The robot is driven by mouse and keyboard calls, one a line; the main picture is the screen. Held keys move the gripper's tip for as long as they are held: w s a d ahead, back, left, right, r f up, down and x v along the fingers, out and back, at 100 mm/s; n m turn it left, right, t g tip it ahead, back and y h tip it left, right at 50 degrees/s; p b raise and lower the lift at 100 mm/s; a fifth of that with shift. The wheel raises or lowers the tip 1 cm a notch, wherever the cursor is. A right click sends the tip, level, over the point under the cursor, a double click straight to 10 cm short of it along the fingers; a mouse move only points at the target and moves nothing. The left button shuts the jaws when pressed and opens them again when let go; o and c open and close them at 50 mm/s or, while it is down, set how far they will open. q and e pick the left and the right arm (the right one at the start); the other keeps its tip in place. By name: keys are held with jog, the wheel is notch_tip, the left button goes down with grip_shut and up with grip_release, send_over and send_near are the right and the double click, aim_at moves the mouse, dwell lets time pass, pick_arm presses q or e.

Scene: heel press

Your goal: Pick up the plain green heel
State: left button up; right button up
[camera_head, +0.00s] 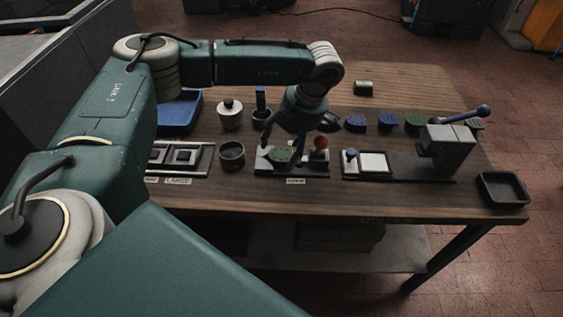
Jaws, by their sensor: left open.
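A green heel (280,156) lies on a small pale-topped fixture with a label, near the middle of the table. A second green heel (414,122) stands in the row at the back right. The heels are too small to tell for sure which is plain. My left gripper (283,146) points down with its fingers spread, over the first green heel. I cannot tell whether the fingertips touch it. Part of the fixture is hidden by the fingers. My right gripper is out of view.
Blue heels (387,121) stand in the row beside the second green heel. A lever press (448,147) is at the right, with a black tray (503,187) at the corner. A blue tray (181,112) lies left.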

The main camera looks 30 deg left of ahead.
pick_arm(q)
jog(key=shift+b+x, duration=0.3)
jog(key=shift+x, duration=0.9)
jog(key=shift+r, duration=0.1)
jog(key=c, duration=1.2)
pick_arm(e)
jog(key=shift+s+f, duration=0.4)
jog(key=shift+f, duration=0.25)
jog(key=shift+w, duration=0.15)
